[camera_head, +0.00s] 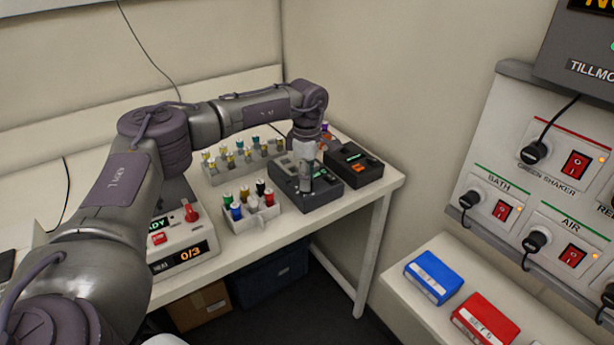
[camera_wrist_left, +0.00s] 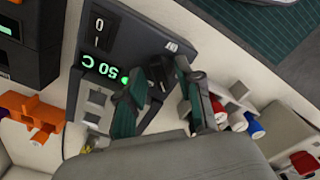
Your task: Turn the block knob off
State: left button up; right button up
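The block is a dark grey device (camera_head: 322,196) on the bench, below my left gripper in the head view. The left wrist view shows its panel (camera_wrist_left: 137,35) close up, with a green "50 C" display (camera_wrist_left: 101,70) and "0" and "1" markings. My left gripper (camera_wrist_left: 168,68) points down at this panel, its two dark green fingers apart. A small dark knob-like part (camera_wrist_left: 160,78) shows between the fingertips, partly hidden; I cannot tell whether they touch it. My right gripper is not in view.
A second dark device (camera_head: 353,164) stands right of the block. A white rack (camera_head: 262,217) with coloured-cap tubes is to its left, and another tube rack (camera_head: 236,170) is behind. A white device (camera_head: 178,243) reading "0/3" is nearer. Wall switches (camera_head: 575,165) are at right.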

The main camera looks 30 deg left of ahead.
pick_arm(q)
grip_shut()
jog(key=shift+n, duration=0.4)
jog(key=shift+n+p, duration=0.45)
jog(key=shift+n, duration=0.55)
jog(key=n+p, duration=0.1)
jog(key=n, duration=0.2)
jog(key=shift+r+n, duration=0.1)
jog(key=shift+n, duration=0.2)
jog(key=n+p, duration=0.1)
jog(key=n, duration=0.6)
jog(key=shift+p, duration=0.35)
jog(key=n+p, duration=0.1)
jog(key=n, duration=0.5)
jog(key=shift+n+p, duration=0.3)
jog(key=shift+p, duration=0.05)
jog(key=n+p, duration=0.1)
jog(key=n, duration=0.2)
jog(key=shift+n, duration=0.3)
jog(key=shift+w+n+p, duration=0.1)
jog(key=shift+n+p, duration=0.4)
jog(key=shift+n, duration=1.2)
